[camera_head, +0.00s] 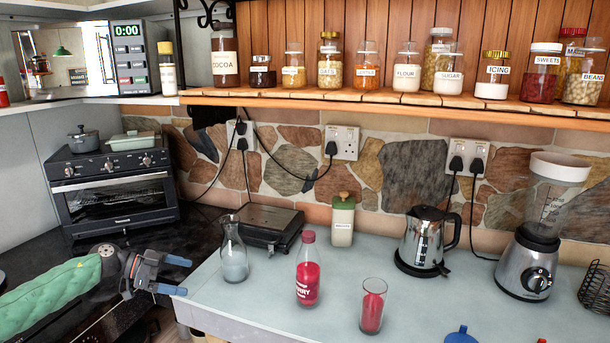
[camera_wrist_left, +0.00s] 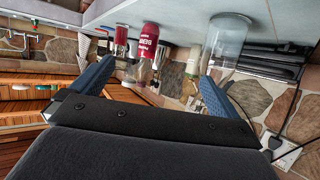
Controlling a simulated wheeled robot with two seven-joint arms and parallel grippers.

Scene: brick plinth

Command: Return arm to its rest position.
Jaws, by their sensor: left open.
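My left arm, in a green padded sleeve, comes in from the left in the head view. My left gripper (camera_head: 175,275) is open and empty, with its blue fingertips apart at the left edge of the pale worktop (camera_head: 265,311). It is left of a glass carafe (camera_head: 234,262) and touches nothing that I can see. In the left wrist view the open fingers (camera_wrist_left: 150,80) frame the upside-down scene.
A red cherry bottle (camera_head: 307,272) and a glass of red liquid (camera_head: 373,307) stand near the front of the worktop. A black grill (camera_head: 262,226), kettle (camera_head: 424,240) and blender (camera_head: 534,240) stand behind. A toaster oven (camera_head: 115,195) is beyond my left arm. A jar shelf runs above.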

